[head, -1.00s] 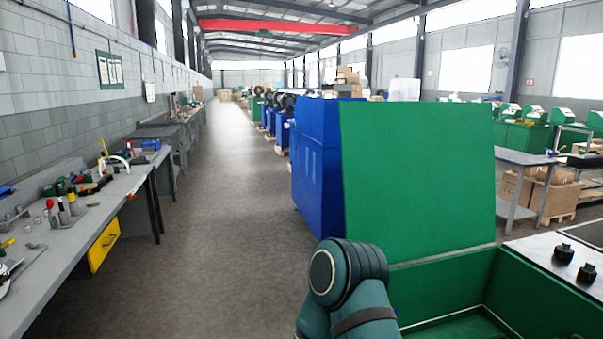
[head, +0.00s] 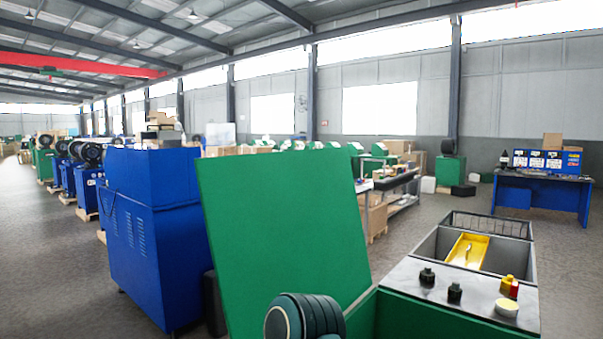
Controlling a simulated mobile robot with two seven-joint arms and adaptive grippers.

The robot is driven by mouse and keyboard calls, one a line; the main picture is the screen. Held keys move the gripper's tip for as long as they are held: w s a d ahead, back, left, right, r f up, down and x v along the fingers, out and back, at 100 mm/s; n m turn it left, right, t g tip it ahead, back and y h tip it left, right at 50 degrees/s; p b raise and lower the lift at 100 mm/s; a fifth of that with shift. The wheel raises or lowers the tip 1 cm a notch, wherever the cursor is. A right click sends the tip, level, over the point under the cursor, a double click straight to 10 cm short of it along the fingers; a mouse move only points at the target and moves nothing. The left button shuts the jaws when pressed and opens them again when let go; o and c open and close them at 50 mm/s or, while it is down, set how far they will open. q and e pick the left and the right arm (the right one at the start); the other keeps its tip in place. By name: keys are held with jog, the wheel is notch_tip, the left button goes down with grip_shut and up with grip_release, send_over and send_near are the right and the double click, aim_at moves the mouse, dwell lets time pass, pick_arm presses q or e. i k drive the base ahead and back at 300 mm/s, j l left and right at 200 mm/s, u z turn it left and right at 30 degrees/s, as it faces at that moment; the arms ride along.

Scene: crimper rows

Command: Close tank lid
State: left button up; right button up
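The tank lid (head: 282,240) is a large flat green panel standing open, nearly upright and slightly tilted, in the middle of the head view. The green tank (head: 420,318) is below and to its right, at the bottom edge of the view; its opening is mostly out of frame. A dark teal link of one of my arms shows at the bottom, in front of the lid's lower edge. Neither gripper is in view, and I cannot tell whether anything touches the lid.
Beside the tank, a grey top (head: 465,295) carries black knobs and small yellow and red parts, with a yellow tray (head: 467,251) behind. A blue machine (head: 155,225) stands left of the lid. A blue desk (head: 541,185) is at far right. Open floor lies at left.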

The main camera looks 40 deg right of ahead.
aim_at(276, 224)
jog(key=i+j+z, duration=0.15)
jog(key=i+z, duration=0.3)
jog(key=i+j+z, duration=0.2)
jog(key=z, duration=0.2)
jog(key=i+j+z, duration=0.3)
jog(key=j+z, duration=0.15)
jog(key=i+j+z, duration=0.2)
jog(key=j+z, duration=0.2)
jog(key=i+j+z, duration=0.1)
jog(key=j+z, duration=0.75)
jog(key=j, duration=0.2)
jog(key=j+z, duration=0.45)
jog(key=j, duration=0.55)
jog(key=k, duration=0.05)
